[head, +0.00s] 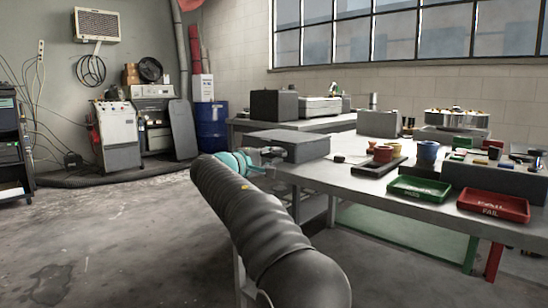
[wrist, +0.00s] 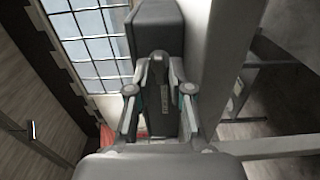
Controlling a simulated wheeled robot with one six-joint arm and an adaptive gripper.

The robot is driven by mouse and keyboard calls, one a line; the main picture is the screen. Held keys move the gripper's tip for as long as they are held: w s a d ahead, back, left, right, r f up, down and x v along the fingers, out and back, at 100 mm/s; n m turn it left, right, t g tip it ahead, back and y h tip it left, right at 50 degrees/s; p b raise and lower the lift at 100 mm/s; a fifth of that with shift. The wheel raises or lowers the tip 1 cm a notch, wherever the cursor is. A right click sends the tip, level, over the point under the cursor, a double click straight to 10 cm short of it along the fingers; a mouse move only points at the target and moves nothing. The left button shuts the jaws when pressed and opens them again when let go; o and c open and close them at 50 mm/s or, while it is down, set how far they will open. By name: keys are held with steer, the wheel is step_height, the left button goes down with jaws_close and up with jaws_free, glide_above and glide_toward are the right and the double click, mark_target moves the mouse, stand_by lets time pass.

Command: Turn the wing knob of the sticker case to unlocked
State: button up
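A dark grey box on the bench, which I take to be the sticker case (head: 300,147), stands at the bench's left end in the head view. It also fills the upper middle of the wrist view (wrist: 156,22). A grey upright piece that looks like the wing knob (wrist: 158,66) sticks out from it. My gripper (head: 264,153) is at the left side of the case. In the wrist view my gripper (wrist: 160,72) has one finger on each side of the knob. Whether the fingers touch it is unclear. Any lock marking is hidden or too small to read.
Open floor (head: 110,230) lies to the left. A second bench with a dark box (head: 274,105) stands behind.

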steer(key=v, duration=1.2)
steer(key=shift+w, duration=0.15)
step_height(320, 180, down, 14)
steer(key=s+a+n+g+y, duration=0.1)
steer(key=a+n+g+y, duration=0.1)
steer(key=g+y, duration=0.15)
steer(key=s+d+f+g+y+p, duration=0.1)
steer(key=s+d+f+g+y, duration=0.2)
steer(key=s+d+f, duration=0.4)
steer(key=s+d+m+g+y+p, duration=0.25)
steer(key=s+d+m, duration=0.25)
steer(key=s+d, duration=0.65)
steer(key=s+d+m+g+y+p, duration=0.3)
steer(key=s+d, duration=0.5)
steer(key=s, duration=0.7)
steer(key=s+d+r+m+t+h+p, duration=0.1)
steer(key=s+d+r+m+t, duration=0.2)
steer(key=d, duration=0.3)
steer(key=shift+s+d+r+m+p, duration=0.2)
steer(key=shift+s+r+m+p, duration=0.3)
steer(key=shift+s, duration=0.3)
